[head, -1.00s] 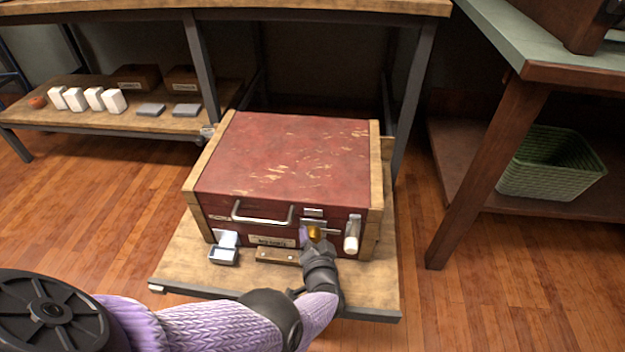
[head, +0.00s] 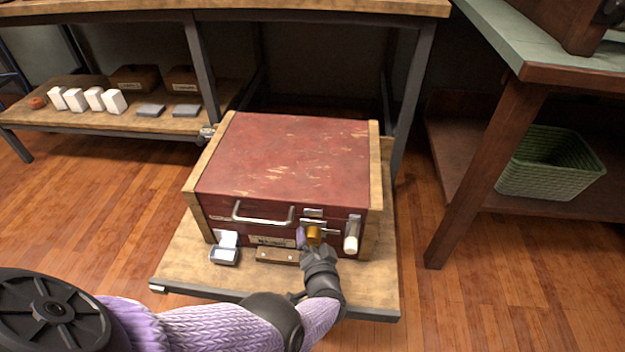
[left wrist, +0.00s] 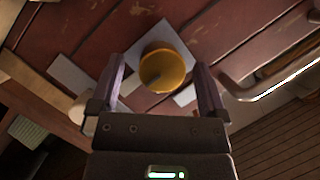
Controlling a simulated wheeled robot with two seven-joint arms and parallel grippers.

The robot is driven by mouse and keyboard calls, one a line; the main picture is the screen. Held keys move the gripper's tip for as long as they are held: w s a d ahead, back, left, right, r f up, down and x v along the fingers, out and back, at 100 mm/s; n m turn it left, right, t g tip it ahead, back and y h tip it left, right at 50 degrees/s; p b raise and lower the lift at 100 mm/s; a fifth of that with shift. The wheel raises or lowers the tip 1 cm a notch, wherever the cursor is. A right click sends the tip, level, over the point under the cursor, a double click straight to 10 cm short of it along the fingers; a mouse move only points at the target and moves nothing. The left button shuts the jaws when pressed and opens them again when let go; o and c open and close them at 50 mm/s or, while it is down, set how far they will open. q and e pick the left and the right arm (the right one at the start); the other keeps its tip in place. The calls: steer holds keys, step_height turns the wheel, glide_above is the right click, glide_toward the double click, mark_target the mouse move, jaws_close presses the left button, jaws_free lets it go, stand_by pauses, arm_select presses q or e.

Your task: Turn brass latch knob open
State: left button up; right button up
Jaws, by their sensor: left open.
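The brass knob (head: 314,235) sits on a metal plate on the front of a worn red chest (head: 285,160) with wooden edges. In the left wrist view the round golden knob (left wrist: 163,70) lies between the two fingers, with a gap on each side. My left gripper (head: 307,237) is open at the chest front, its fingers around the knob and not visibly touching it. In the left wrist view my left gripper (left wrist: 162,90) shows both fingers spread. The gripper partly hides the knob and its plate in the head view. My right gripper is not in view.
A metal handle (head: 263,213) is left of the knob, and a white-gripped lever (head: 352,235) is right of it. A small grey-white device (head: 226,249) stands on the wooden platform (head: 190,270) at the left. A green basket (head: 550,165) is under the right table.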

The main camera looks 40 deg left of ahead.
arm_select(q)
steer(key=p+v, duration=0.3)
steer(key=v, duration=0.6)
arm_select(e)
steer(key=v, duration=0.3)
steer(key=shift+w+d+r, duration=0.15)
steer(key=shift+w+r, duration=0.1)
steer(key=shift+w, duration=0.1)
arm_select(q)
steer(key=shift+w, duration=0.1)
